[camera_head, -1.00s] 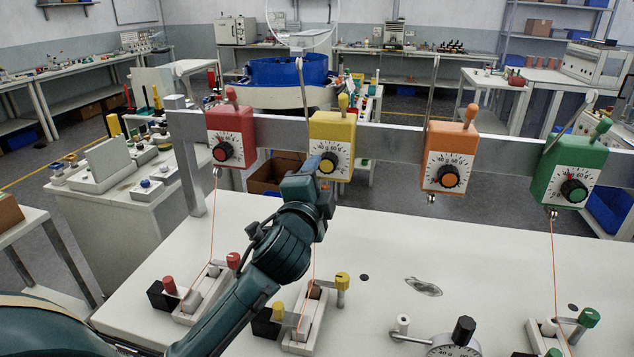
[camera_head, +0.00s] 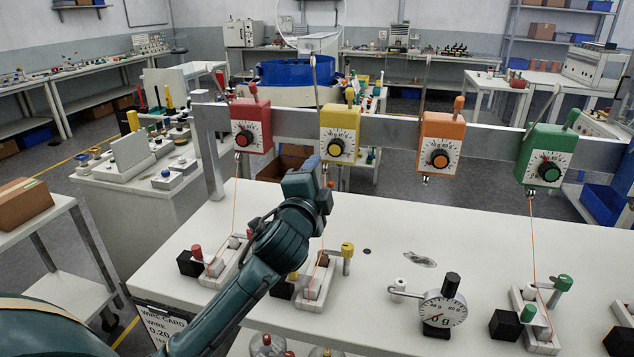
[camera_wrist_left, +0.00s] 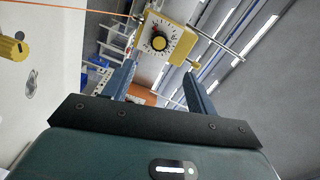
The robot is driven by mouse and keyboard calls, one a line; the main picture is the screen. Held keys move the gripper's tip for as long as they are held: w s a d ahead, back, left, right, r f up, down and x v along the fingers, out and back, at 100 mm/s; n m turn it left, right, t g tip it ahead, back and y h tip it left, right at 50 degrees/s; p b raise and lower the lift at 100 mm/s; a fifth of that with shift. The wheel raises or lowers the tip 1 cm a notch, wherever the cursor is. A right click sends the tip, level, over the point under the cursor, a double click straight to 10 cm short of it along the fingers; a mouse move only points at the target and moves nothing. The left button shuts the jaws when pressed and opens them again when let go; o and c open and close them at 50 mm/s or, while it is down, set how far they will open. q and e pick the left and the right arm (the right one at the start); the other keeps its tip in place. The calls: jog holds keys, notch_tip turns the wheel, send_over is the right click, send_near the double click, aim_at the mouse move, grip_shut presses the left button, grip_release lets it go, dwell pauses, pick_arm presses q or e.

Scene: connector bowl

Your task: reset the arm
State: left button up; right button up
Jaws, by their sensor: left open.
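My left arm comes in from the lower left in the head view. Its left gripper (camera_head: 318,170) is just below and left of the yellow dial box (camera_head: 340,133) in that view. In the left wrist view its two fingers stand wide apart, open and empty (camera_wrist_left: 160,82). The yellow dial box also shows there, beyond the fingertips (camera_wrist_left: 163,36), and it looks apart from them. The arm hides part of the yellow-knobbed clamp (camera_head: 319,278) on the bench. My right gripper is not in view.
Red (camera_head: 250,125), orange (camera_head: 439,143) and green (camera_head: 544,155) dial boxes also hang on the grey rail (camera_head: 390,127). Thin orange wires run down to bench clamps. A round gauge (camera_head: 443,309) stands on the white bench (camera_head: 400,225). A cardboard box (camera_head: 23,203) sits left.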

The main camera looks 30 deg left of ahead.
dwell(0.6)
pick_arm(q)
jog(key=s+d+f+n+g, duration=0.1)
jog(key=s+f+n+g, duration=0.1)
jog(key=s+f, duration=0.2)
jog(key=s+d+f+n+g+h, duration=0.1)
jog(key=s+f+g, duration=0.1)
jog(key=s+f, duration=0.2)
jog(key=s+d+f+n+g, duration=0.1)
jog(key=s+f, duration=0.3)
jog(key=f, duration=0.5)
jog(key=shift+s+d+f+n+g+h, duration=0.15)
jog(key=shift+n+g+h, duration=0.25)
jog(key=shift+n+g, duration=0.45)
jog(key=s+d+f+n+g+h, duration=0.1)
jog(key=s+d+f+n+g, duration=0.2)
jog(key=s, duration=0.7)
jog(key=s+d+f+n+g+h, duration=0.1)
jog(key=s+f+n+g, duration=0.1)
jog(key=s+f+g, duration=0.5)
jog(key=w+d+f+t+h, duration=0.2)
jog(key=d+f+t, duration=0.3)
jog(key=f+t, duration=0.4)
jog(key=shift+w+d+f+h, duration=0.15)
jog(key=shift+d+f+h, duration=0.15)
jog(key=shift+h, duration=0.2)
jog(key=shift+m, duration=0.25)
